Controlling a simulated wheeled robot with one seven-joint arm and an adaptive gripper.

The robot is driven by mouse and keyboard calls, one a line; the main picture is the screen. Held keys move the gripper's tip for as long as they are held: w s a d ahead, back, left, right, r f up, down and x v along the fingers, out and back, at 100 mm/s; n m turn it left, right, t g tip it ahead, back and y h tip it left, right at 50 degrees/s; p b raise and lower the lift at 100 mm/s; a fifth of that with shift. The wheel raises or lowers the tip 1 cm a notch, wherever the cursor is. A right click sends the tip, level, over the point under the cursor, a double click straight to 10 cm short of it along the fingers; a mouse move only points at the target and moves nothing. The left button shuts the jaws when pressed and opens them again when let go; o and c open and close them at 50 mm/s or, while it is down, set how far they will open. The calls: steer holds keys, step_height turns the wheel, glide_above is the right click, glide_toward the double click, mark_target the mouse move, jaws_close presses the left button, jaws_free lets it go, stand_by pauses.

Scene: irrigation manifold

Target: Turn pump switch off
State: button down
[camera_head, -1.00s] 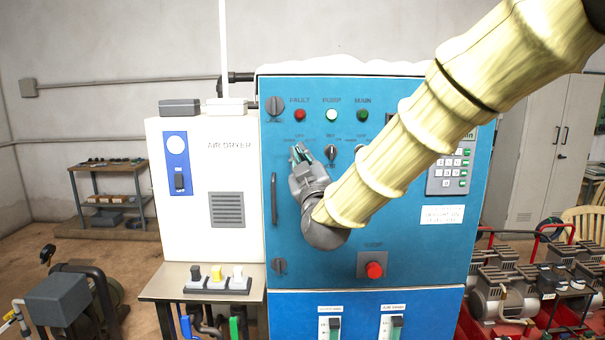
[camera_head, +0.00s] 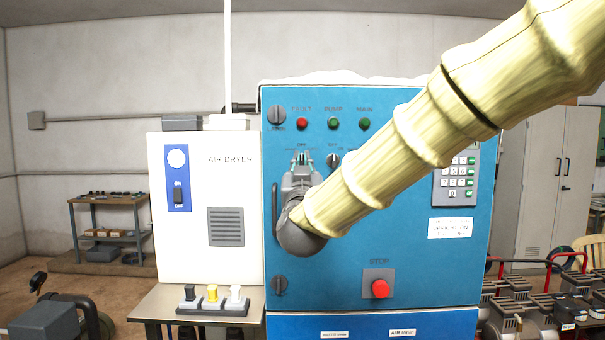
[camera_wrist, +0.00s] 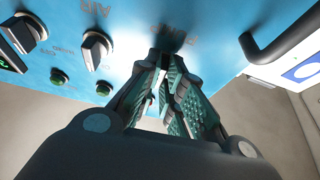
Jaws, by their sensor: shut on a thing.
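My gripper (camera_head: 301,158) is at the upper left of the blue control panel (camera_head: 345,220), with its fingers pointing at the panel face. It is shut on the pump switch, the leftmost small rotary switch in the row under the lamps. The fingers (camera_wrist: 170,90) hide nearly all of that switch in both views. The PUMP lamp (camera_head: 334,123) above is dark green and looks unlit. In the wrist view, the word PUMP shows upside down just beyond the fingertips.
A second rotary switch (camera_head: 333,160) sits close right of my gripper; it also shows in the wrist view (camera_wrist: 97,48). A dark door handle (camera_head: 275,208) is close on the left. A red stop button (camera_head: 380,289) is lower right. The white air dryer (camera_head: 225,240) stands left.

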steer(key=shift+r, duration=0.4)
steer(key=c, duration=1.6)
jaws_free()
steer(key=shift+o, duration=0.2)
steer(key=shift+f, duration=0.25)
steer(key=shift+s+f, duration=0.3)
steer(key=shift+s, duration=0.1)
steer(key=v, duration=1.1)
steer(key=shift+r, duration=0.1)
